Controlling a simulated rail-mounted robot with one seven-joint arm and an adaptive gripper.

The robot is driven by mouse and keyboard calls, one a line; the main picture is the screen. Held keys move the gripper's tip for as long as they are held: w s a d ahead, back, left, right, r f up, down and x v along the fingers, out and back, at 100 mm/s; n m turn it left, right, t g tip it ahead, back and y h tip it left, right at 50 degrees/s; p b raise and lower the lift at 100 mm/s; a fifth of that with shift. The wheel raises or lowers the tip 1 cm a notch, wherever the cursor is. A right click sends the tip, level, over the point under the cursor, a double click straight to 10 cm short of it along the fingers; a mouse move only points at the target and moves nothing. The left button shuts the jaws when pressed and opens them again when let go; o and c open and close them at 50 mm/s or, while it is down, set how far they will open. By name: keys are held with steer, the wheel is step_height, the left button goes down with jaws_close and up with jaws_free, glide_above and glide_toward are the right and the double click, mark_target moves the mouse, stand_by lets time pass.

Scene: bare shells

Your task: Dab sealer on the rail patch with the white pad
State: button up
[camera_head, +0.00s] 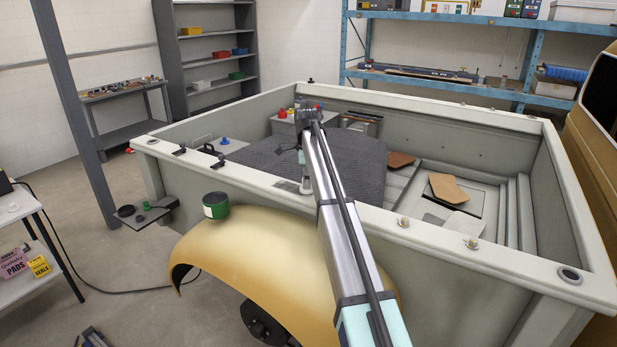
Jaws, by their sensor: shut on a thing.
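My arm reaches up from the bottom of the head view across the near side rail (245,180) of the pale truck bed. A small grey patch (287,186) shows on the rail just left of the arm. Whether anything touches it is hidden. A green and dark open tin (215,206) stands on the tan fender, left of the arm.
A dark grey mat (345,160) covers part of the bed. Brown pieces (447,188) lie farther right. A small side shelf (143,213) juts out at left. The floor at left has free room.

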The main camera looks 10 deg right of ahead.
steer(key=s+a, duration=0.3)
steer(key=shift+s+p, duration=0.35)
steer(key=r+p, duration=0.1)
steer(key=r, duration=0.1)
steer(key=r+p, duration=0.1)
steer(key=r, duration=0.1)
steer(key=shift+w+r, duration=0.2)
steer(key=shift+r, duration=0.2)
step_height(320, 180, up, 3)
steer(key=shift+r+p, duration=0.15)
steer(key=shift+p, duration=0.45)
